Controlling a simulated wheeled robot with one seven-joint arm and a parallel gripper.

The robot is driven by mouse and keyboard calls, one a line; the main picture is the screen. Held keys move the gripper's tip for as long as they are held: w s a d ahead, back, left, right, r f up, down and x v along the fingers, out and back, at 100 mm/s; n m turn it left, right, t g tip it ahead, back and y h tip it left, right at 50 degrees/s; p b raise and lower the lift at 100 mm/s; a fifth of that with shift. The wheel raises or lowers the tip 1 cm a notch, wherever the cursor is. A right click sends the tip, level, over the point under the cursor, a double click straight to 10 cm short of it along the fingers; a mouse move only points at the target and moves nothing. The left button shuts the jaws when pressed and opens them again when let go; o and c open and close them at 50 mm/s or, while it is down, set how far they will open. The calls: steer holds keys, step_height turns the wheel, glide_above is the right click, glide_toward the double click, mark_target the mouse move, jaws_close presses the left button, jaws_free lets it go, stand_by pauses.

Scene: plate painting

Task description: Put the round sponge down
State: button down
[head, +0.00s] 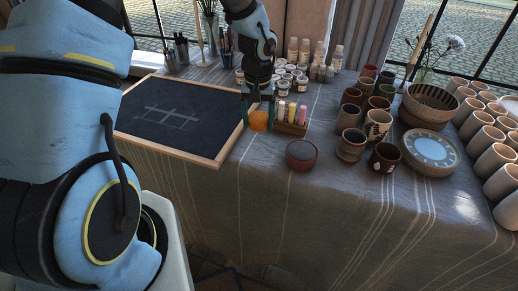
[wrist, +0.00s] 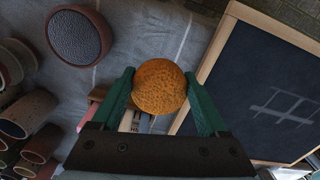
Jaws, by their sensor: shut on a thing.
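The round orange sponge (wrist: 159,86) is between the two green fingers of my gripper (wrist: 160,92) in the wrist view, and both fingers touch its sides. In the head view the sponge (head: 258,121) shows at the tips of my gripper (head: 257,113), near the right edge of the blackboard and left of a wooden holder with coloured sticks. Whether the sponge touches the cloth below is hard to tell.
The wood-framed blackboard (head: 168,116) lies left of the gripper. The chalk holder (head: 291,128) is close on the right. A round reddish-brown dish (head: 301,155) stands front right. Jars (head: 283,87) stand behind, cups (head: 352,145) and a plate (head: 431,150) further right. Cloth in front is clear.

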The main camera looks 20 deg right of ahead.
mark_target(258, 151)
step_height(258, 151, down, 9)
steer(key=shift+r+p, duration=0.1)
steer(key=shift+p, duration=1.05)
steer(key=shift+f, duration=0.25)
steer(key=shift+f+b, duration=0.25)
steer(key=shift+b, duration=0.15)
jaws_free()
steer(key=shift+r, duration=0.15)
